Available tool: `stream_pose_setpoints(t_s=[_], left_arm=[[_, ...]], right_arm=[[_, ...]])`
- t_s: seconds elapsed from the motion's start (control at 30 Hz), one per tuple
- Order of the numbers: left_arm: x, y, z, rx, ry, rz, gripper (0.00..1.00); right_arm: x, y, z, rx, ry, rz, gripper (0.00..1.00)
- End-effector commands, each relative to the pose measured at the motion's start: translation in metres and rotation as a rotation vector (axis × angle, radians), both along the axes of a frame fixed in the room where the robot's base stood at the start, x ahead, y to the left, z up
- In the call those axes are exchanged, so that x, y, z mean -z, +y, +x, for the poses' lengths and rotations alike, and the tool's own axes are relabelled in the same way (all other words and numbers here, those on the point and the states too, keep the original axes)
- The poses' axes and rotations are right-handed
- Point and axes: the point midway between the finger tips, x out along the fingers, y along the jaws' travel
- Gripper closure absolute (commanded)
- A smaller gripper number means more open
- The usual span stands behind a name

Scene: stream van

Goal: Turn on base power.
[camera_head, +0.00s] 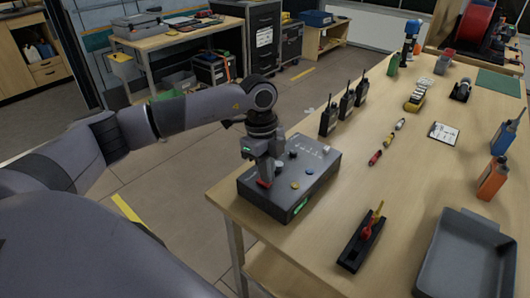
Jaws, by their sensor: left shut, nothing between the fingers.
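The base station (310,177) is a dark grey box with several knobs on top, standing at the near left corner of the wooden workbench. A red switch (264,183) shows at its left top edge, and a green light or label (301,206) is on its front face. My left gripper (264,178) points down over the box's left part, shut and empty. Its fingertips are at the red switch; I cannot tell if they touch it. My right gripper is not in view.
Several black radios (345,104) stand behind the box. The bench's left edge is close to the box.

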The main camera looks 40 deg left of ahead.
Motion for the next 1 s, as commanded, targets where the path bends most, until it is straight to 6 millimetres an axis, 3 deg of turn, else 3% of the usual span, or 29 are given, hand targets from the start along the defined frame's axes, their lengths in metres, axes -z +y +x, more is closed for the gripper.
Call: stream_pose_setpoints(t_s=[0.6, 1.0], left_arm=[[0.019, -0.006, -0.001, 0.001, 0.003, -0.001, 1.00], [0.020, -0.001, -0.002, 0.002, 0.010, 0.001, 1.00]], right_arm=[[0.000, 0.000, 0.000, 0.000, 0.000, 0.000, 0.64], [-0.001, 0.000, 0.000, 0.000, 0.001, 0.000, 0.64]])
